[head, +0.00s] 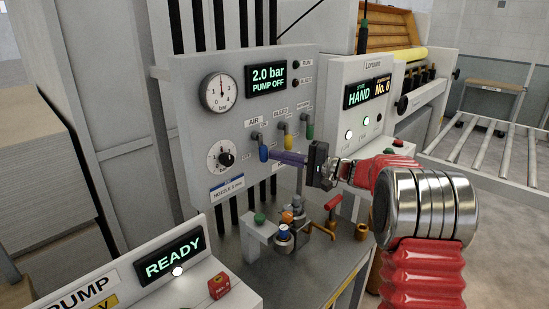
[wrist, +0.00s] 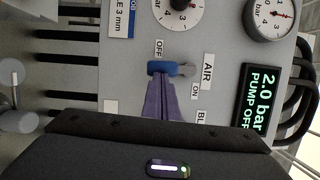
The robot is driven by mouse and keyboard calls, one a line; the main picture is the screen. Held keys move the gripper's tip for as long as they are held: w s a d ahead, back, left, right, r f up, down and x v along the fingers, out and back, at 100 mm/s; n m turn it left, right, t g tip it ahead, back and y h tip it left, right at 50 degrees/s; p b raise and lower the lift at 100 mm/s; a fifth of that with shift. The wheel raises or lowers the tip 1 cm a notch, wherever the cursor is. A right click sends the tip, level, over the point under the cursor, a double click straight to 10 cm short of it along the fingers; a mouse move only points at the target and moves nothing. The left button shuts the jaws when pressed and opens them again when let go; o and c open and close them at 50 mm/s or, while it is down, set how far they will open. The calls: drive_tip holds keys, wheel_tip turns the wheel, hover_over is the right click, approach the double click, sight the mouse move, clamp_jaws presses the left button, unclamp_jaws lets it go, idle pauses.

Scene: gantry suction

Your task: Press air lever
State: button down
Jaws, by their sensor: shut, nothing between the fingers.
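The air lever (head: 264,153) has a blue handle on the grey panel (head: 190,100) under the AIR label. Its handle hangs down from its pivot in the head view. In the wrist view the blue handle (wrist: 160,67) lies beside the OFF label, with the ON label on the other side. My gripper (head: 274,155) is shut and empty, its purple fingers pointing at the panel. The fingertips (wrist: 168,80) are right at the blue handle and overlap its edge in the wrist view. I cannot tell whether they touch it.
A yellow lever (head: 287,129) and a green lever (head: 310,131) stand close to the right. A display (head: 266,78) reads 2.0 bar, PUMP OFF. A dial (head: 221,158) is to the left. Valves and fittings (head: 293,220) stand on the bench below.

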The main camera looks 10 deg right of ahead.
drive_tip(key=shift+w, duration=0.1)
drive_tip(key=w+d+v, duration=0.1)
drive_tip(key=w+v, duration=0.1)
drive_tip(key=v, duration=1.1)
drive_tip(key=shift+d+r, duration=0.15)
drive_tip(key=shift+r, duration=0.1)
drive_tip(key=shift+w+f, duration=0.1)
drive_tip(key=shift+w, duration=0.1)
drive_tip(key=s+f+m+g+h, duration=0.2)
drive_tip(key=s+f+h, duration=0.1)
drive_tip(key=f, duration=0.7)
drive_tip(key=s+a+f+g+h, duration=0.2)
drive_tip(key=s, duration=0.4)
drive_tip(key=s+a+f+g+h, duration=0.2)
drive_tip(key=s+f, duration=0.1)
drive_tip(key=s, duration=0.2)
drive_tip(key=s+a+r+n+h, duration=0.2)
drive_tip(key=s+n, duration=0.1)
drive_tip(key=s, duration=0.6)
drive_tip(key=s+a+r+n+t+h, duration=0.1)
drive_tip(key=s+a+r+n+h, duration=0.1)
drive_tip(key=s, duration=0.7)
drive_tip(key=s+a+r+n+h, duration=0.2)
drive_tip(key=s+r+n+h, duration=0.1)
drive_tip(key=s, duration=0.6)
drive_tip(key=shift+n+t+h, duration=0.3)
drive_tip(key=shift+n+h, duration=0.3)
